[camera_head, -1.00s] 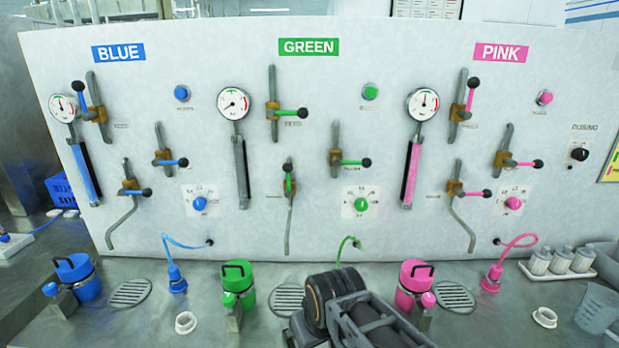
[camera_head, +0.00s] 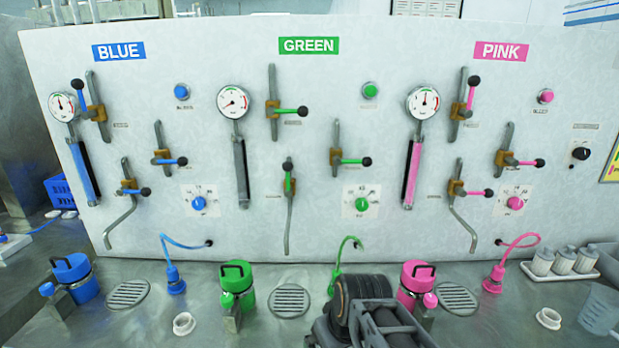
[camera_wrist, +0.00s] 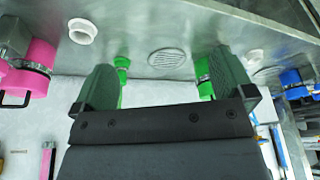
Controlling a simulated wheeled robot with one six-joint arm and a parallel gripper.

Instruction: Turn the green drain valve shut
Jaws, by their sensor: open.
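The green drain valve (camera_head: 289,183) appears to be the low one under the GREEN sign, with a spout pipe running down. Its short green lever with a black knob points up, in line with the pipe. The low blue and pink valves have their levers sideways. My arm shows at the bottom centre of the head view, below and right of this valve; its fingers cannot be made out there. In the wrist view my gripper (camera_wrist: 162,65) is open, with two green-grey fingers wide apart and nothing between them. The valve is not clearly visible there.
Two other green levers, upper (camera_head: 290,112) and right (camera_head: 350,161), lie sideways. A green canister (camera_head: 238,282), a drain grate (camera_head: 290,300), a green hose (camera_head: 338,262) and a pink canister (camera_head: 416,280) stand on the bench near my arm. The panel front around the spout is clear.

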